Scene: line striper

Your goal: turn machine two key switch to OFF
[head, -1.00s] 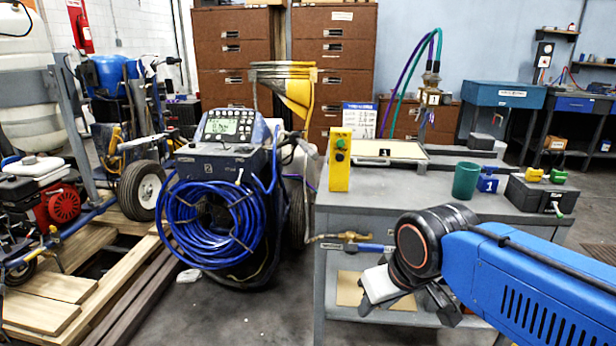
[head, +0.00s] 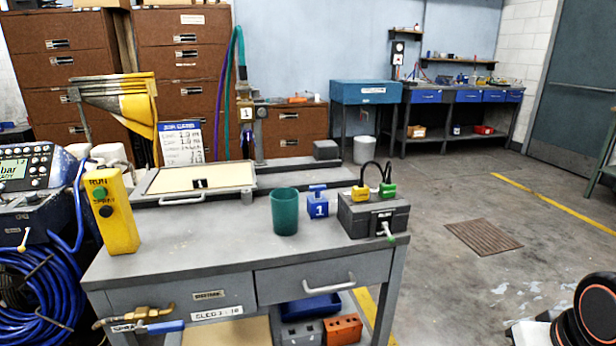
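The blue striping machine stands at the left edge of the head view, cut off by the frame. Its control panel (head: 25,172) has a screen and several buttons. Below the panel a small pale lever or key (head: 23,239) sticks out of the dark front; its setting is too small to read. The "2" mark seen on this machine earlier is not in view now. My gripper (head: 519,333) shows only partly at the bottom right, as a pale piece beside a black, orange-ringed joint. It is far from the machine, and its fingers are cut off.
The grey bench (head: 190,247) fills the middle, with a yellow RUN box (head: 117,215), a green cup (head: 284,211), a blue "1" block (head: 317,203) and a black box (head: 374,214) with a green-tipped switch. Floor (head: 480,280) is open at right.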

